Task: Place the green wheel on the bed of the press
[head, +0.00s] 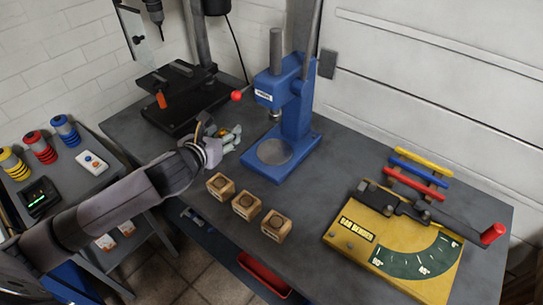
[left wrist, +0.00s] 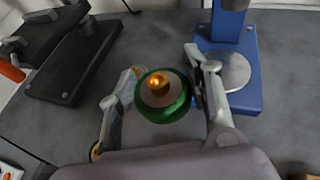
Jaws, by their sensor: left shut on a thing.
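The green wheel (left wrist: 177,108) has a grey face and a brass knob in its middle. My left gripper (left wrist: 164,75) is shut on it, with one finger on each side. In the head view my left gripper (head: 230,138) is above the bench, just left of the blue press (head: 295,105), and mostly hides the wheel. The press bed (head: 274,151) is a round grey plate on the blue base, and it is bare. The bed also shows in the left wrist view (left wrist: 228,72), to the right of the wheel and apart from it. My right gripper is not in view.
A black drill stand (head: 180,95) is at the back left. The press's red-knobbed lever (head: 237,96) sticks out near my left gripper. Several wooden blocks (head: 246,205) stand in front of the press. A yellow bender (head: 395,245) is at the right.

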